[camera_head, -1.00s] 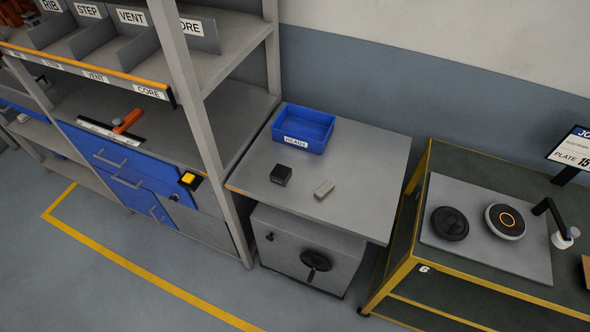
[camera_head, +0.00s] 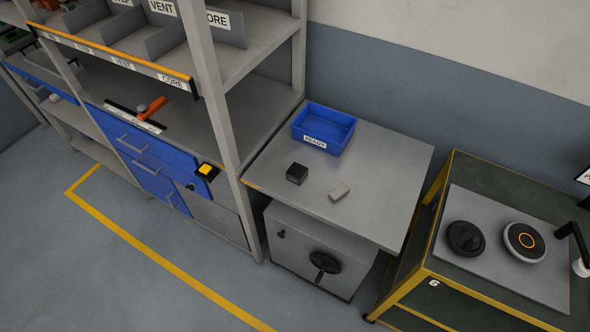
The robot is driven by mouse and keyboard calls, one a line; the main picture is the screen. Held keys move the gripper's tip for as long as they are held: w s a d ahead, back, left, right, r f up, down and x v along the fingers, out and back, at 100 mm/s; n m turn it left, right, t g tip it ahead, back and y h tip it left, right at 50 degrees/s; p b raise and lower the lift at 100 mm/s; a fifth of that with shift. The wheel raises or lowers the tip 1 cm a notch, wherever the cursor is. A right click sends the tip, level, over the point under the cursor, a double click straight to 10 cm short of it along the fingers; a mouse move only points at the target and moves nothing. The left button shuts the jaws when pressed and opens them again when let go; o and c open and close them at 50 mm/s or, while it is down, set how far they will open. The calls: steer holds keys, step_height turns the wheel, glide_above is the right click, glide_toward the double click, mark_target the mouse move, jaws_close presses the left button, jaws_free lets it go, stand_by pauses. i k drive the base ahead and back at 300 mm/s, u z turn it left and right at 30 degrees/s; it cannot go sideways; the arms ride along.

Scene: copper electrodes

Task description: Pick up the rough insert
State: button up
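Two small blocks lie on the grey table in the middle of the view. One is a dark, nearly black block (camera_head: 296,173). The other is a light grey-beige block (camera_head: 340,192) to its right and a little nearer. Which of them is the rough insert I cannot tell from here; no label on either is legible. A blue bin (camera_head: 323,128) marked READY stands behind them on the same table. My gripper is not in view.
The grey table (camera_head: 395,170) has free room around the blocks. A shelf rack (camera_head: 215,100) with labelled bays and blue drawers stands left. Open floor with a yellow line (camera_head: 150,243) lies in front.

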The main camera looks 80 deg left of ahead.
mark_target(297, 172)
steer(key=u, duration=0.05)
steer(key=k, duration=2.3)
steer(key=u, duration=1.15)
steer(key=i, duration=0.95)
steer(key=u, duration=0.05)
